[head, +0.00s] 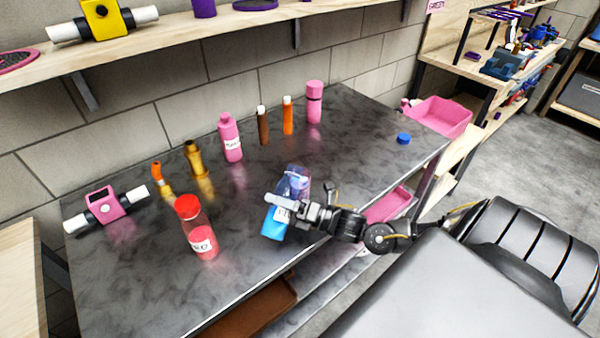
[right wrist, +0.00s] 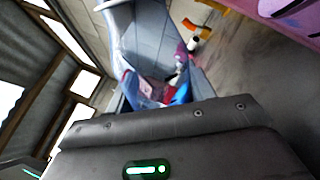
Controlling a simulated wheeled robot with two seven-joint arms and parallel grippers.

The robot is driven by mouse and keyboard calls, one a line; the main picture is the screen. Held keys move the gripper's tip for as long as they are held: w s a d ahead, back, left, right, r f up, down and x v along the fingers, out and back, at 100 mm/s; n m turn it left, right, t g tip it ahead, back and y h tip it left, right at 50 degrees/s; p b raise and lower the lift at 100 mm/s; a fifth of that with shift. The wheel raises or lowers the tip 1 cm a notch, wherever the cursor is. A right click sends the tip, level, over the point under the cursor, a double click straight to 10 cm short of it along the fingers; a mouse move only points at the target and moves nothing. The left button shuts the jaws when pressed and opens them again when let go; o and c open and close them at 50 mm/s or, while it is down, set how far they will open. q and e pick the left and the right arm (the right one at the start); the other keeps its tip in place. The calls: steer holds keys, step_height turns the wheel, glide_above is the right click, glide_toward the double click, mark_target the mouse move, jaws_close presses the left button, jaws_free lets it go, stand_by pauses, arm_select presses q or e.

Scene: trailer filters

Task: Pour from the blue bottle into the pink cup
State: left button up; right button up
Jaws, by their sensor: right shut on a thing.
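A clear bottle with blue contents and a white label (head: 272,226) is held above or at the front part of the dark table, leaning to the right at its top. My right gripper (head: 283,207) is shut around its middle and hides part of it. In the right wrist view the see-through bottle (right wrist: 147,40) fills the space beyond the gripper. A pink cylinder with a darker band (head: 314,103) stands at the back right of the table. It may be the pink cup, but I cannot tell. My left gripper is not in view.
A red-capped bottle (head: 196,232) stands left of my gripper. A labelled pink bottle (head: 231,140), brown and orange bottles and gold items stand along the back. A blue cap (head: 403,138) lies at the right. A pink bin (head: 440,115) is beyond. The table's right part is mostly clear.

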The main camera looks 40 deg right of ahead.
mark_target(278, 192)
steer(key=shift+a+r+m, duration=0.1)
steer(key=shift+r+m, duration=0.15)
steer(key=shift+m, duration=0.35)
stand_by(0.8)
steer(key=shift+s+a+r+m+t+h+p, duration=0.1)
steer(key=shift+r+m+t+h+p, duration=0.45)
steer(key=shift+m, duration=0.55)
stand_by(1.4)
steer(key=shift+w+d+r+m+t+h+p, duration=0.1)
steer(key=shift+d+r+m+t+h+p, duration=0.1)
steer(key=shift+r+m+p, duration=0.35)
steer(key=shift+w+d+r+m+t+h+p, duration=0.1)
steer(key=shift+d+r+m+h+p, duration=0.1)
steer(key=shift+r+m+p, duration=0.35)
stand_by(1.5)
steer(key=shift+r+m+p, duration=0.4)
steer(key=shift+m+p, duration=0.25)
steer(key=shift+m, duration=0.05)
stand_by(0.8)
